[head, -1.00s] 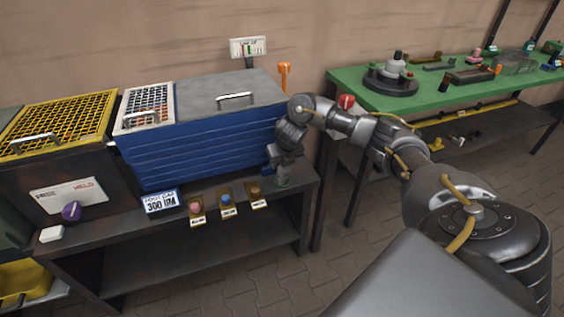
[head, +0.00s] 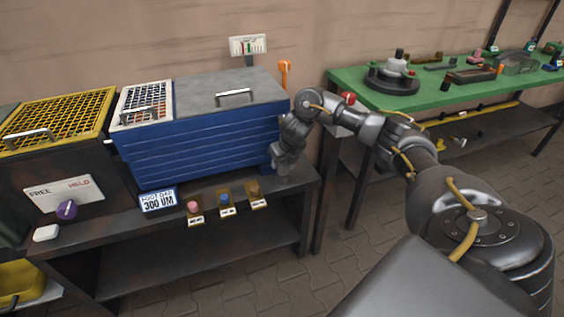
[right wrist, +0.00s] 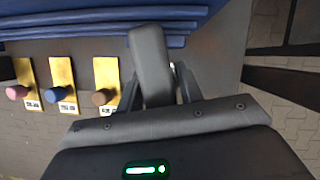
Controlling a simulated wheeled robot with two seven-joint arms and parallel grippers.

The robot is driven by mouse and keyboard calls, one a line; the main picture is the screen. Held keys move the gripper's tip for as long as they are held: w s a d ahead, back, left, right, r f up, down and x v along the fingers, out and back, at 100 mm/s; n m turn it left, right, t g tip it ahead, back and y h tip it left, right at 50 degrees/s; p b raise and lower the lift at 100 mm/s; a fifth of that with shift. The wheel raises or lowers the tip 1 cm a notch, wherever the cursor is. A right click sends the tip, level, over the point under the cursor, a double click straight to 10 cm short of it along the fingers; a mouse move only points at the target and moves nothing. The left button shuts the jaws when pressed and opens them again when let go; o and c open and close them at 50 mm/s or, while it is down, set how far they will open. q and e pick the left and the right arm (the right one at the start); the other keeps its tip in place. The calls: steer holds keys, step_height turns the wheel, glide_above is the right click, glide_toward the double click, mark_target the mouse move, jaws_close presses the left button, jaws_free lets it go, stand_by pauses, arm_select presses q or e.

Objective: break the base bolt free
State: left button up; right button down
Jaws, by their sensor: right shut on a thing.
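My right gripper (head: 282,168) is low at the right end of the blue ribbed box (head: 205,145), just above the dark bench. In the right wrist view its fingers (right wrist: 158,92) flank a dark grey, rounded block (right wrist: 150,60) and are shut on it. I cannot tell whether this block is the base bolt or a tool on it; the bolt is not clearly visible. A sign (head: 158,200) in front of the box reads foot gap 300 UM. My left gripper is not in view.
Three brass plates with pink, blue and brown knobs (head: 225,200) line the bench front (head: 120,238). A panel (head: 65,194) marked free and held has a purple knob (head: 66,209). A green table (head: 440,95) with parts stands right. An orange handle (head: 284,70) rises behind the box.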

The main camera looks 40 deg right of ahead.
steer(key=shift+n+y+b, duration=0.3)
steer(key=shift+n+b, duration=0.3)
steer(key=shift+n, duration=0.3)
